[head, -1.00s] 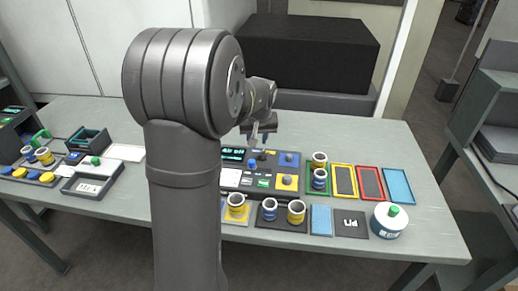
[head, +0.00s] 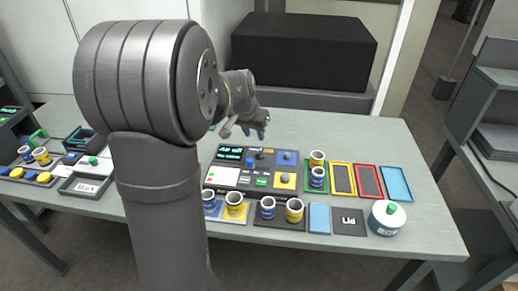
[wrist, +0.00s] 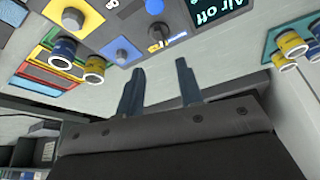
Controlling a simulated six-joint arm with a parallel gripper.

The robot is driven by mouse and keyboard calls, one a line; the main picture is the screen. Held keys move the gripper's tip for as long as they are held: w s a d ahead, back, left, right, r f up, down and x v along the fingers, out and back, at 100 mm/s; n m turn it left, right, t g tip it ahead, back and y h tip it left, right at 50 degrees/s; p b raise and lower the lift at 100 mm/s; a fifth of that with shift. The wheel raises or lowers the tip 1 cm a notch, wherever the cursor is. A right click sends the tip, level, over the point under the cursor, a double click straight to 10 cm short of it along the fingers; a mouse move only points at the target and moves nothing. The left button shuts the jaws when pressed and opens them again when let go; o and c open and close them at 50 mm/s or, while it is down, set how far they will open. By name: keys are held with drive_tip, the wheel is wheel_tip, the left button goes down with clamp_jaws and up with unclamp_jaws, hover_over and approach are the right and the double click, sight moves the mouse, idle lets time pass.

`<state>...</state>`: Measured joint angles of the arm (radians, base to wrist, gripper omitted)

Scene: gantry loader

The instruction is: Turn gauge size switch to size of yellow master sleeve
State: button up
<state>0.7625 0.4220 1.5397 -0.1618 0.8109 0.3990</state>
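The gauge panel (head: 226,172) lies mid-table; its display reads "Air off" in the wrist view. A black rotary switch (wrist: 158,34) with small lettering beside it shows there, and also in the head view (head: 262,155). Its lettering is too small to read. A yellow-banded sleeve (head: 235,204) stands on a yellow pad in front of the panel, beside a blue-banded sleeve (head: 211,202) on a blue pad. Which yellow sleeve is the master cannot be told by marking. My gripper (wrist: 160,88) is open and empty, apart from the switch, near the panel's back edge.
More blue and yellow sleeves (head: 294,209) stand in front of and right of the panel. Coloured frames (head: 368,181) and a white round container (head: 387,218) lie to the right. A black box (head: 305,50) stands behind. The table right of the frames is mostly clear.

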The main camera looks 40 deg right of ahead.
sight(260, 151)
drive_tip(key=x, duration=1)
drive_tip(key=shift+d+f, duration=0.2)
drive_tip(key=shift+f, duration=0.05)
